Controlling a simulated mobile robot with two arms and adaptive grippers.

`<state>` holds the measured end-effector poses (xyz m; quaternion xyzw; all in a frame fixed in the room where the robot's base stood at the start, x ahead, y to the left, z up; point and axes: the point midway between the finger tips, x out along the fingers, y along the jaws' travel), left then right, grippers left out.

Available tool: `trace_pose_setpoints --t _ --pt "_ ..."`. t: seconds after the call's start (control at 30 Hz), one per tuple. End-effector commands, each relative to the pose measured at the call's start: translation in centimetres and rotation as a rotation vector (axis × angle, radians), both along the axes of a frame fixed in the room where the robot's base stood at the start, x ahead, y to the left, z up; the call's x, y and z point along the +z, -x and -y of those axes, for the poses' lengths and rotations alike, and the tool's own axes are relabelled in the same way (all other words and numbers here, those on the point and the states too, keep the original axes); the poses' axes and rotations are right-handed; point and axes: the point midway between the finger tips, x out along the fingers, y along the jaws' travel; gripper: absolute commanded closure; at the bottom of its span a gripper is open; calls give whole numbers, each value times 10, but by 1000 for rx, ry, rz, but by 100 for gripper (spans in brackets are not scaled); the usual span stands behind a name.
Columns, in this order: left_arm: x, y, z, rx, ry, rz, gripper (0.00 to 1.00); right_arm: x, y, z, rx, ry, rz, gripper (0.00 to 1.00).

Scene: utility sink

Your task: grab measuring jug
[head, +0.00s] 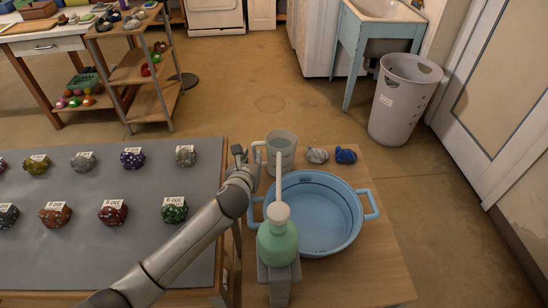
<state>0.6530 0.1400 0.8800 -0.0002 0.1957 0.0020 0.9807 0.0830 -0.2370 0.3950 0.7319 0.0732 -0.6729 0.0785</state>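The measuring jug (287,143) is a pale grey, translucent cup standing upright at the far left corner of the wooden table. Its handle (257,152) points left. My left gripper (242,157) is at the handle side of the jug, very close to it. Whether it touches the handle cannot be told. Its fingers are small and partly hidden by my own wrist, so their opening is unclear. My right gripper does not show.
A blue two-handled basin (343,237) and a green pump bottle (278,246) stand in front of the jug. Grey and blue cloth-like lumps (317,155) lie to its right. A grey table (130,262) with several labelled dice bags is left. Open floor lies beyond.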

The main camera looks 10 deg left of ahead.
Motion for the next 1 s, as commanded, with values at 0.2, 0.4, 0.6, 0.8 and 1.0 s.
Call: trace_pose_setpoints --t 0.2,0.4,0.6,0.8,1.0 --pt "-5 -9 0 1 1 -1 76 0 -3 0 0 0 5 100" --pt "-17 -28 0 1 2 -2 76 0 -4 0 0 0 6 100" --pt "-25 -44 -1 1 2 -1 76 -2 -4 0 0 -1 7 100" --pt "-26 -49 -1 -2 1 0 76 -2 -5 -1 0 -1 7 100" --pt "-26 -49 -1 -1 0 0 82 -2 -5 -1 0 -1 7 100"
